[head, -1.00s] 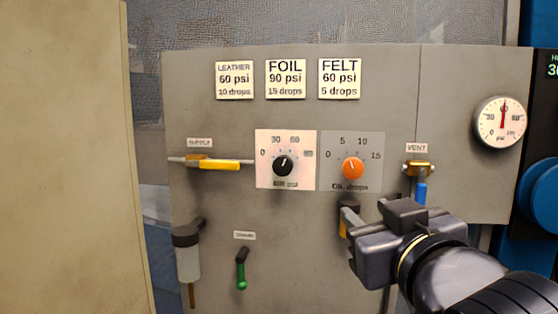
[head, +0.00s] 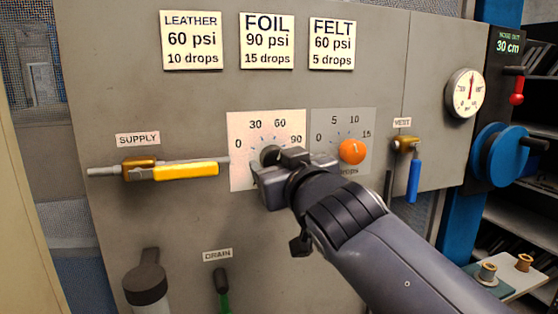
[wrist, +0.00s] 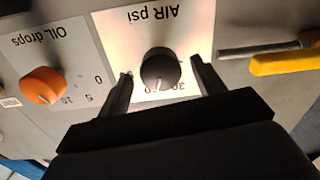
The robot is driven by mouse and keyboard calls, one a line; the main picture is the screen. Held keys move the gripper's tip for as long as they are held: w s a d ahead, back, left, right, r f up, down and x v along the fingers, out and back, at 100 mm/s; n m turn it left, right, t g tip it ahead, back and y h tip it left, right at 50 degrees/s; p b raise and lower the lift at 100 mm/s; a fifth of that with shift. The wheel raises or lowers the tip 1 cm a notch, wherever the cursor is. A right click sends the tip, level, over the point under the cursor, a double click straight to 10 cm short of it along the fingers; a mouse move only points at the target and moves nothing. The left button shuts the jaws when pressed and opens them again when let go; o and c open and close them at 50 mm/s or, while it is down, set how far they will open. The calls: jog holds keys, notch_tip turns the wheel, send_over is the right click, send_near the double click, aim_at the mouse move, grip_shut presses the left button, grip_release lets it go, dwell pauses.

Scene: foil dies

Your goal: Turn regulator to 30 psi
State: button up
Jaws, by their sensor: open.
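The black AIR psi regulator knob (head: 270,155) sits on a white dial plate (head: 240,125) marked 0, 30, 60 and 90. My gripper (wrist: 165,78) is open, with one finger on each side of the knob and visible gaps. In the head view my gripper (head: 274,172) covers the dial's lower right. The round gauge (head: 465,93) at right has its red needle pointing about straight up.
The orange OIL drops knob (head: 352,151) is close right of my gripper. The yellow-handled SUPPLY valve (head: 185,169) is left, and the blue-handled VENT valve (head: 414,180) right. A green DRAIN lever (head: 222,290) is below. Leather, foil and felt cards (head: 267,41) hang above.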

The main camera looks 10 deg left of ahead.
jog(key=shift+w+a, duration=0.2)
jog(key=shift+w, duration=0.1)
jog(key=shift+c, duration=0.2)
jog(key=c, duration=1)
jog(key=shift+o, duration=0.2)
jog(key=shift+n, duration=0.3)
jog(key=n+p, duration=0.1)
jog(key=n, duration=0.3)
jog(key=shift+n+p, duration=0.3)
jog(key=shift+n, duration=1.8)
